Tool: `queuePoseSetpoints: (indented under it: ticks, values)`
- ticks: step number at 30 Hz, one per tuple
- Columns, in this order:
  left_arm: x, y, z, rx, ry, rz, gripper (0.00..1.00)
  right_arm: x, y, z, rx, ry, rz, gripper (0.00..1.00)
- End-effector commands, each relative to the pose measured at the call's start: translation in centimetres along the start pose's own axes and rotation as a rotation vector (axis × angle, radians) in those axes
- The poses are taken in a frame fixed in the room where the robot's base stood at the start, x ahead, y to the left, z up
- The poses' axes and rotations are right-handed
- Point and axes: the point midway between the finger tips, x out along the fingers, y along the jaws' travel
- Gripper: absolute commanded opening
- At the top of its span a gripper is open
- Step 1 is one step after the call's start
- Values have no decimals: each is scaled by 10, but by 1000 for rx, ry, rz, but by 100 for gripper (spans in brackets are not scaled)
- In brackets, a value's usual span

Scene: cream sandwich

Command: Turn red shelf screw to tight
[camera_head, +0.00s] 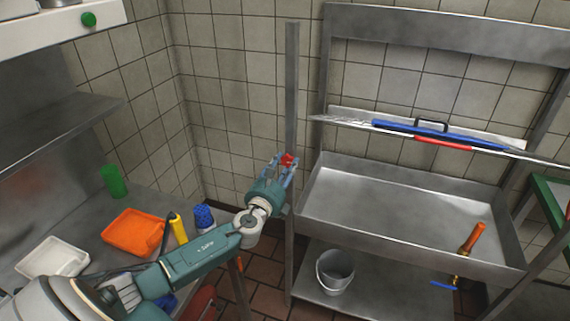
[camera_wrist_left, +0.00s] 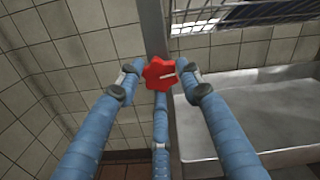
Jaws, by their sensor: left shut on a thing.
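The red shelf screw (camera_wrist_left: 160,74) is a star-shaped knob with a pale line on its face. It sits on the upright metal post (camera_head: 291,90) at the left end of the shelf; in the head view the red knob (camera_head: 287,160) shows between my fingers. My left gripper (camera_head: 283,163) is shut on the red screw; in the left wrist view its blue fingers (camera_wrist_left: 160,78) stand around the knob from left, right and below. The pale line lies nearly level, tilted slightly. My right gripper is in neither view.
A wire shelf (camera_head: 345,122) with blue and red items is to the right of the post. Below it are a metal sink (camera_head: 400,205) and a grey bucket (camera_head: 335,270). An orange tray (camera_head: 133,232), white tray (camera_head: 52,258) and bottles stand on the left counter.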

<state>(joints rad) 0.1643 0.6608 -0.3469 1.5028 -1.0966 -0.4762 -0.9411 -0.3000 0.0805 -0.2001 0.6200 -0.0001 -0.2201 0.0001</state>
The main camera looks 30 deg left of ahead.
Motion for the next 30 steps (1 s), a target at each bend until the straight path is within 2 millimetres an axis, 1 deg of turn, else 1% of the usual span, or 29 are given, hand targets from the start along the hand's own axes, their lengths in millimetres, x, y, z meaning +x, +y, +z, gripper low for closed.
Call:
queuePoseSetpoints:
  ticks: [3, 10, 26, 27, 29, 30]
  values:
    - [0, 0, 0, 62, 2, 1, 10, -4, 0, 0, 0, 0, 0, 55]
    - [0, 1, -1, 134, 2, 1, 10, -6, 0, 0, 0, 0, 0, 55]
    - [0, 1, -1, 156, 1, 1, 10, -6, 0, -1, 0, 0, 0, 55]
    - [0, 1, -1, 156, 1, 1, 42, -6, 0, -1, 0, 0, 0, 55]
    - [0, 1, 0, 156, 1, 1, 54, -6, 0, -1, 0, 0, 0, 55]
    - [0, 0, 0, 155, 1, 1, 55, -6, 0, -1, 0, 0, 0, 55]
